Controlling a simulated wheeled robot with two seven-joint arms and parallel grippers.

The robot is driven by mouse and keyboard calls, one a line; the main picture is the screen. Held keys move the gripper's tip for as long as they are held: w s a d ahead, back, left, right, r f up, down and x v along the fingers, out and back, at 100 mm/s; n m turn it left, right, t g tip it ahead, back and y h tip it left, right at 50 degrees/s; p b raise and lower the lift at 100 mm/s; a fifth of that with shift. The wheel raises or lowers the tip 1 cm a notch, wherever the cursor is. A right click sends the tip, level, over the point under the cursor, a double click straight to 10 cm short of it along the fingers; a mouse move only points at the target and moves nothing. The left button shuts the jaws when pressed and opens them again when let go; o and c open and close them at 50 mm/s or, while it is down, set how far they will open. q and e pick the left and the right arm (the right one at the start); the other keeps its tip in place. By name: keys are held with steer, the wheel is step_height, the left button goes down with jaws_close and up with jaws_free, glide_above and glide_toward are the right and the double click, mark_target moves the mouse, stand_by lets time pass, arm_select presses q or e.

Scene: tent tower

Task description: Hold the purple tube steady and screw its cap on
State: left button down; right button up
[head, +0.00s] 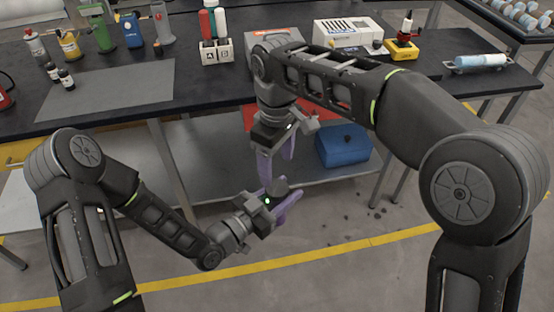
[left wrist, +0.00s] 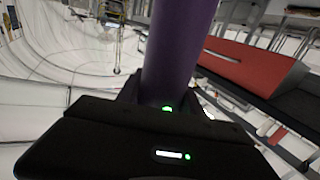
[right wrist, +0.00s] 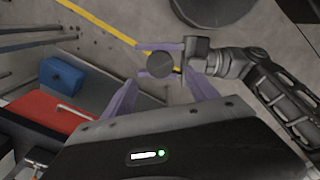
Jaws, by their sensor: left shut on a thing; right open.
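My left gripper (head: 280,199) is shut on the purple tube (left wrist: 180,50), which stands up large between its fingers in the left wrist view. A dark round top, seemingly the cap (right wrist: 160,65), shows between the left gripper's lavender fingers in the right wrist view. It also shows in the head view (head: 279,187). I cannot tell how tightly it sits on the tube. My right gripper (head: 277,170) is open and empty just above it, fingers pointing down. The tube's body is mostly hidden in the head view.

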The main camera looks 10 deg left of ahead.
mark_target(277, 187)
steer(key=shift+f, duration=3.95)
steer(key=c, duration=1.5)
steer(key=o, duration=1.7)
steer(key=shift+c, duration=0.2)
steer(key=shift+r, duration=0.1)
step_height(277, 187, up, 7)
steer(key=shift+r, duration=0.2)
steer(key=shift+w, duration=0.1)
